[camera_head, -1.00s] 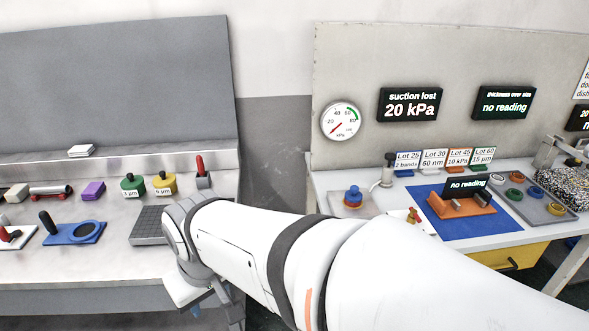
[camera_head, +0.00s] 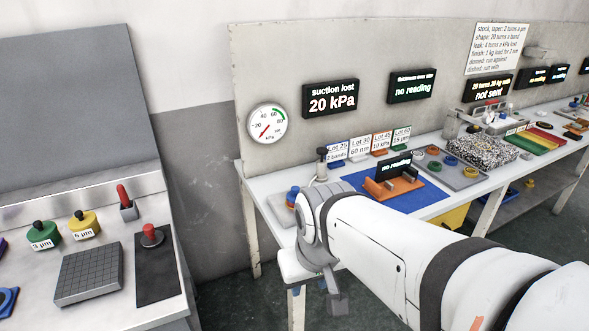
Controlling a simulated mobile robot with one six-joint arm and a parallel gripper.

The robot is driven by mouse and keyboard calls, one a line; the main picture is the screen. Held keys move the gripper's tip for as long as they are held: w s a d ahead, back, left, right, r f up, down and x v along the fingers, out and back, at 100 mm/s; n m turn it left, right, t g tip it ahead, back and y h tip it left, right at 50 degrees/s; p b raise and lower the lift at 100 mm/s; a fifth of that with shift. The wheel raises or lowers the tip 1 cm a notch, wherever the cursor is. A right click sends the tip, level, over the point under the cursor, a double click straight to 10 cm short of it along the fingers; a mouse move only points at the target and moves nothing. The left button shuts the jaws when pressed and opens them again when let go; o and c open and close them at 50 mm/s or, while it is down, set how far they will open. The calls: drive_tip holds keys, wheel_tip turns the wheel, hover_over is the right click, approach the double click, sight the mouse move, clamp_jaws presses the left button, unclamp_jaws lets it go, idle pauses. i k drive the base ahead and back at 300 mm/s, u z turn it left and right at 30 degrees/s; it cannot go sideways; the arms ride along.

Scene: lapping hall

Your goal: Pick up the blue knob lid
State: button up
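A small blue knobbed piece (camera_head: 293,194), likely the blue knob lid, is on a grey plate at the left end of the right-hand table. It is partly hidden behind my arm's wrist, so its lower part cannot be made out well. My gripper (camera_head: 334,302) hangs below the wrist, in front of that table's near edge. It is small and seen from behind, so its fingers and anything between them cannot be told.
The right-hand table holds a blue mat (camera_head: 425,199) with an orange fixture (camera_head: 393,188), lot cards and a black-topped post (camera_head: 322,160). The left bench (camera_head: 100,312) holds a green pot (camera_head: 45,233), a yellow pot (camera_head: 85,223) and a grid plate (camera_head: 90,273). A floor gap separates them.

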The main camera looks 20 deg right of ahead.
sight(292, 196)
drive_tip(key=z, duration=0.05)
drive_tip(key=i, duration=1)
drive_tip(key=z, duration=0.05)
